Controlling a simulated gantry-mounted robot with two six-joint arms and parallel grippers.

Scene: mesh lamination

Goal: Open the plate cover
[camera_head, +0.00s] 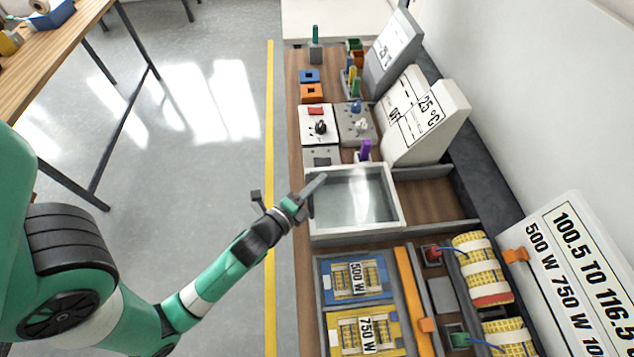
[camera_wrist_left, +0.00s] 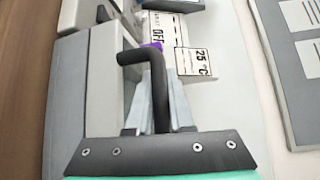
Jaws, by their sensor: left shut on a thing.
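The plate cover (camera_head: 365,192) appears to be the pale, glassy panel in the white-framed box on the bench; it lies flat, level with the frame. My left gripper (camera_head: 312,192) is at the left edge of this box. In the left wrist view my left gripper (camera_wrist_left: 152,112) is shut on a black bent handle (camera_wrist_left: 158,80), which stands up between its fingers and turns left at the top. Where the handle joins the cover is hidden. My right gripper is in neither view.
Beyond the box stand switch panels (camera_head: 355,122) and a purple-topped part (camera_head: 365,150). A sloped white "25 °C" display (camera_head: 425,115) is at the back right. Nearer are a blue 500 W tray (camera_head: 357,278) and yellow coils (camera_head: 475,258).

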